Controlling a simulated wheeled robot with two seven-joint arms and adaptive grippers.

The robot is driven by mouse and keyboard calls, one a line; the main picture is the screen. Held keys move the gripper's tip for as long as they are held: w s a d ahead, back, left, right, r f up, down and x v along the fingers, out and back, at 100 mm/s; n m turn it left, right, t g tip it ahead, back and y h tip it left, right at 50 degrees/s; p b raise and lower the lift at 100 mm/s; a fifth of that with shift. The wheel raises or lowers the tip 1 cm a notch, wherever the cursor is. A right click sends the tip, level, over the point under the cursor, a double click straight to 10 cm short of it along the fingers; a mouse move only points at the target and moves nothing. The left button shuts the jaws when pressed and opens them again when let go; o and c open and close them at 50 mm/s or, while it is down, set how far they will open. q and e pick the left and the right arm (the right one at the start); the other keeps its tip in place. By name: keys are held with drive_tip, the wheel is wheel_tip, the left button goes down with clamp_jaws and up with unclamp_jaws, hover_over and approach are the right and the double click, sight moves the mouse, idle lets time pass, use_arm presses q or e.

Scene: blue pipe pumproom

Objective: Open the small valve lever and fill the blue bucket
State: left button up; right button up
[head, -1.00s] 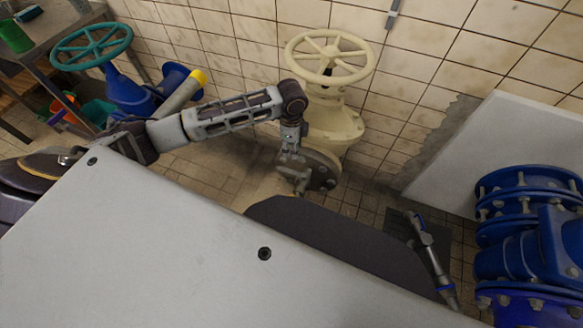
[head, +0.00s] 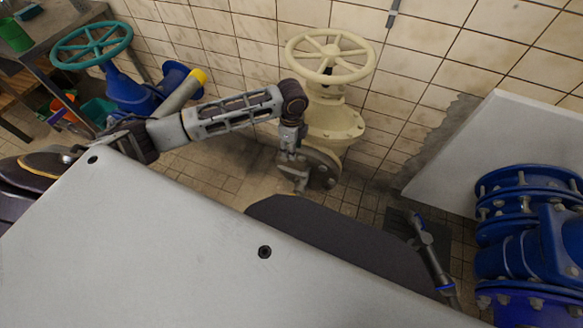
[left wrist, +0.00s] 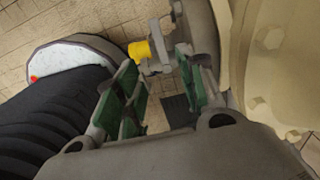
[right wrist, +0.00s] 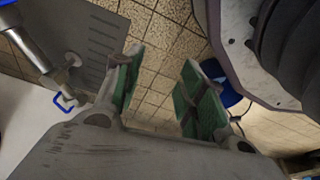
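My left gripper (head: 300,182) hangs down beside the flange of the cream valve. In the left wrist view it is open and empty (left wrist: 165,95). A small grey fitting with a yellow end (left wrist: 141,52), perhaps the small valve lever, lies just beyond its fingertips and apart from them. My right gripper (right wrist: 158,85) is open and empty above the tiled floor. A blue rounded thing (right wrist: 228,92), perhaps the blue bucket, shows partly behind its right finger. I cannot make out the bucket in the head view.
The cream valve with handwheel (head: 331,55) stands by the tiled wall. Blue pipework (head: 530,240) is at right. A silver and blue slim piece (head: 432,257) crosses a dark grate (right wrist: 85,40); I cannot tell whether it is mine. A bench (head: 50,45) stands far left.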

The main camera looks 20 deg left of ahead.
use_arm(q)
wheel_tip(320, 180, down, 2)
drive_tip(key=b, duration=0.2)
hover_over(292, 170)
drive_tip(key=f, duration=0.5)
drive_tip(key=shift+s+a+f, duration=0.1)
drive_tip(key=shift+s+f, duration=0.1)
drive_tip(key=shift+f, duration=0.2)
drive_tip(key=shift+f+b, duration=0.45)
drive_tip(key=shift+f, duration=2.45)
use_arm(e)
drive_tip(key=w+a+r, duration=0.1)
drive_tip(key=a+r, duration=0.2)
drive_tip(key=r, duration=0.6)
drive_tip(key=shift+w+r+g, duration=0.3)
drive_tip(key=shift+w+r, duration=0.05)
drive_tip(key=shift+w, duration=0.05)
use_arm(q)
clamp_jaws()
